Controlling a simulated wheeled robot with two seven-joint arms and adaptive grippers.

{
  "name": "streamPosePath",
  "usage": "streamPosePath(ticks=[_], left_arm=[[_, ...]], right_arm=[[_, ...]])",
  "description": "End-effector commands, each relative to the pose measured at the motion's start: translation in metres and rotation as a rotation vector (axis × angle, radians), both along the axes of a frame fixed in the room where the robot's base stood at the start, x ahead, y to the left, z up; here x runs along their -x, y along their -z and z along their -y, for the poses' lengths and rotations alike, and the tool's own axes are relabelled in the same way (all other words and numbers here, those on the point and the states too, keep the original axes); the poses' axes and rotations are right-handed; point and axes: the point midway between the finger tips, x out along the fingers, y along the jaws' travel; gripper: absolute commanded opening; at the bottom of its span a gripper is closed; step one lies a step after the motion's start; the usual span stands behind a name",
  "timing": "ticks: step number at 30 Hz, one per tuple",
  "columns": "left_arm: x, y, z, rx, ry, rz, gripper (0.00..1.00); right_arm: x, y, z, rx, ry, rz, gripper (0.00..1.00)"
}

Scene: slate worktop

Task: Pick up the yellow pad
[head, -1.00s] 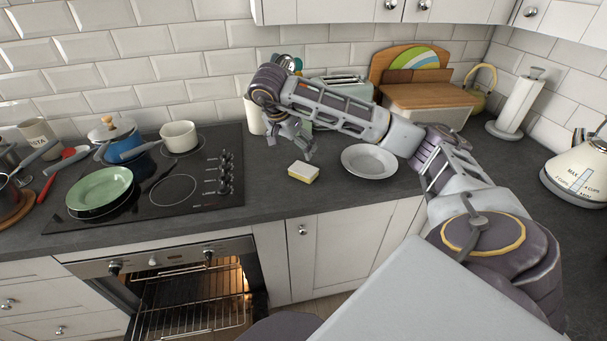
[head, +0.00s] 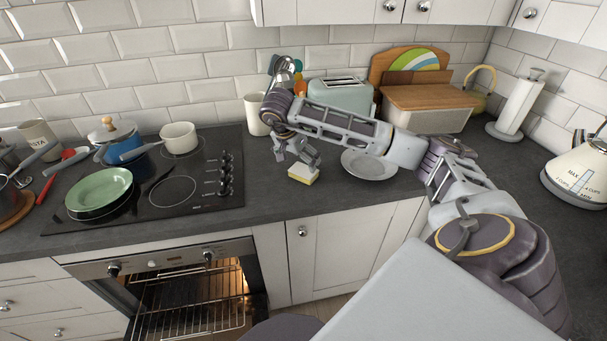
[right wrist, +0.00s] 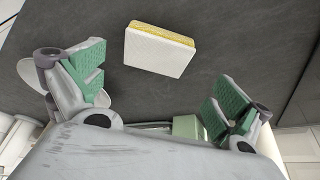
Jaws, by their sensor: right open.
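The yellow pad (head: 304,173) lies on the slate worktop near its front edge, right of the hob. It has a white face and a yellow layer. In the right wrist view the pad (right wrist: 160,50) shows its white face, with yellow along one edge. My right gripper (head: 297,158) is just above and slightly left of the pad in the head view. In the right wrist view its green-padded fingers (right wrist: 157,88) are spread wide, with nothing between them, and the pad lies beyond them. My left gripper is not in view.
A white plate (head: 369,165) sits right of the pad, partly behind my right arm. The oven (head: 190,290) below is open.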

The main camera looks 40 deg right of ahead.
Motion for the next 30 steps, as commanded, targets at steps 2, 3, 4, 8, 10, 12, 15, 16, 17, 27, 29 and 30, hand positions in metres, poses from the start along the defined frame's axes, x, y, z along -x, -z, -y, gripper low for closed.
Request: streamPosePath(ticks=[2,3,4,8,10,12,15,16,17,27,29,30], left_arm=[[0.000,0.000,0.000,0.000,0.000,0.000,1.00],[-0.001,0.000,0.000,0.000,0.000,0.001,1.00],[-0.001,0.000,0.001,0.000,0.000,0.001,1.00],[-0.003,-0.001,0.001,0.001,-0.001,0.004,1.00],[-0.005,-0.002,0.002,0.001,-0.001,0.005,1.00],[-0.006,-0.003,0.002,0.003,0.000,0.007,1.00],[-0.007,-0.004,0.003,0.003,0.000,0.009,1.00],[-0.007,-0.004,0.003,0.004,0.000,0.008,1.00],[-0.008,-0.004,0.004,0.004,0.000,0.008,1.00],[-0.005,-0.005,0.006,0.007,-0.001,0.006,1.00],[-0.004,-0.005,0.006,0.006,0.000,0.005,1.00],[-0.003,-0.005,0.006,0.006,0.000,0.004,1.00]], right_arm=[[0.000,0.000,0.000,0.000,0.000,0.000,1.00],[0.000,0.001,0.000,0.000,0.000,-0.001,1.00],[0.000,0.002,0.001,0.000,0.000,-0.001,1.00],[0.001,0.007,0.003,0.001,0.001,-0.002,1.00],[0.002,0.012,0.004,0.001,0.001,-0.002,1.00],[0.003,0.018,0.006,0.001,0.001,-0.002,1.00],[0.004,0.026,0.009,0.000,0.001,-0.003,1.00],[0.004,0.029,0.009,0.000,0.001,-0.002,1.00],[0.004,0.031,0.010,0.001,0.001,-0.002,1.00],[0.002,0.049,0.017,0.000,0.000,0.000,1.00],[0.001,0.049,0.017,0.000,0.000,0.000,1.00],[0.002,0.049,0.017,0.000,0.000,0.000,1.00]])
